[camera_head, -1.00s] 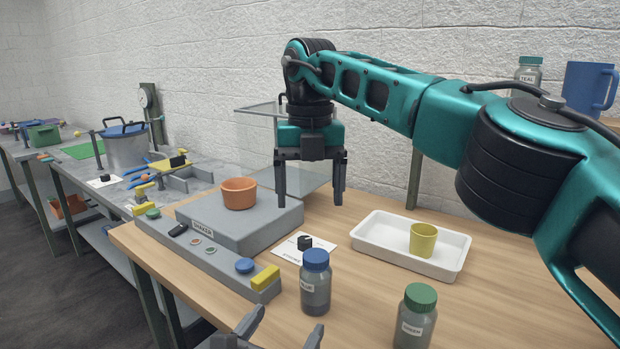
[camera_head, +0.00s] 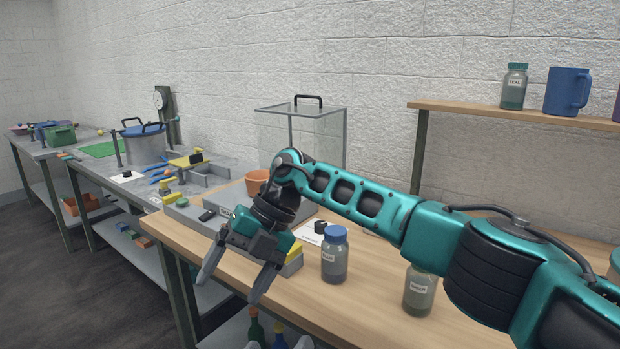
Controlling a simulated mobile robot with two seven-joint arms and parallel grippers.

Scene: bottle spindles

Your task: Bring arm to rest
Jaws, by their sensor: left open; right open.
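My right arm, teal and black, comes in from the right, and its gripper (camera_head: 230,288) hangs open and empty near the table's front left edge, fingers pointing down and left. It is in front of the grey shaker (camera_head: 203,217), covering part of it. My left gripper (camera_head: 292,344) shows only as two pale fingertips at the bottom edge, apart from each other. The orange pot (camera_head: 257,181) stands on the shaker, partly behind my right wrist.
A blue-capped bottle (camera_head: 335,256) and another bottle (camera_head: 419,292) stand on the wooden table (camera_head: 350,320), close to my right forearm. A clear case (camera_head: 322,109) stands behind the pot. A shelf (camera_head: 470,112) holds a teal bottle (camera_head: 514,88) and blue mug (camera_head: 567,92).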

